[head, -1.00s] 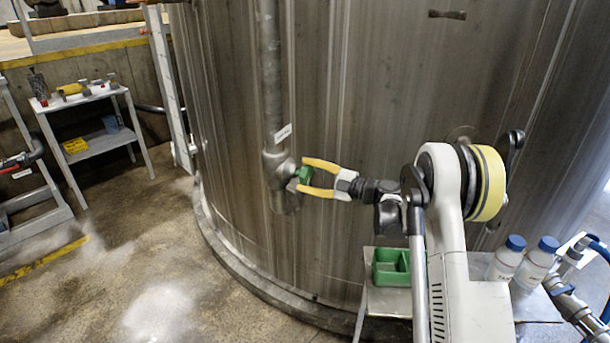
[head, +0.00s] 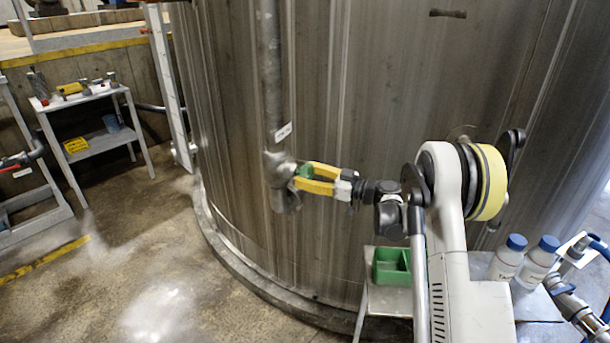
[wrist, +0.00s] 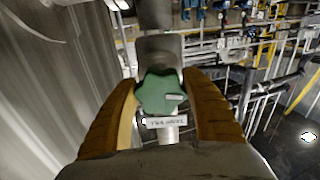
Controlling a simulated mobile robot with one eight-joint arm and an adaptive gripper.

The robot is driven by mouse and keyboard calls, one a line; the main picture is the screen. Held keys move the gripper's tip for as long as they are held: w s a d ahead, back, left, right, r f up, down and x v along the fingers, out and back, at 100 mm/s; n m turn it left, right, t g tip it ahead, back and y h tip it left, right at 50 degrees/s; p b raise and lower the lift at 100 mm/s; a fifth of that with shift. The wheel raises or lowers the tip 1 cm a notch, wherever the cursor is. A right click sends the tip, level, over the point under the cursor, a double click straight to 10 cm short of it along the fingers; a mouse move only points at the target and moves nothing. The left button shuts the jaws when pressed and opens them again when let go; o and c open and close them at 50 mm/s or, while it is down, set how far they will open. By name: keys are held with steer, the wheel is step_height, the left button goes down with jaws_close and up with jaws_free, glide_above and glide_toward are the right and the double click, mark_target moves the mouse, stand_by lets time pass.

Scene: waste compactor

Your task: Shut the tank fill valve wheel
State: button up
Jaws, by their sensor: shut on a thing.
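The tank fill valve wheel (wrist: 160,92) is a green lobed handwheel, seen in the wrist view between my two fingers. In the head view the green wheel (head: 304,171) shows partly, at the valve body on the vertical pipe (head: 272,90) in front of the large steel tank. My gripper (wrist: 163,100) is shut on the wheel, with one yellow finger on each side of it. In the head view my gripper (head: 303,178) reaches the valve from the right. A small white label (wrist: 166,122) shows just below the wheel; its text is too small to read surely.
The tank wall (head: 380,100) stands close behind the valve and arm. A small table with a green bin (head: 392,267) and two blue-capped bottles (head: 507,258) is at lower right. A shelf cart (head: 95,143) stands at left. The floor between is clear.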

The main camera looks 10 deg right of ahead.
steer(key=m, duration=0.4)
steer(key=shift+s+m, duration=0.1)
steer(key=shift+m, duration=0.2)
steer(key=m, duration=0.3)
steer(key=shift+a+m, duration=0.1)
steer(key=shift+m, duration=0.3)
steer(key=m, duration=0.3)
steer(key=shift+m, duration=0.3)
steer(key=shift+s+r+m, duration=0.1)
steer(key=shift+r+m, duration=0.05)
steer(key=shift+m, duration=1.75)
steer(key=o, duration=1.2)
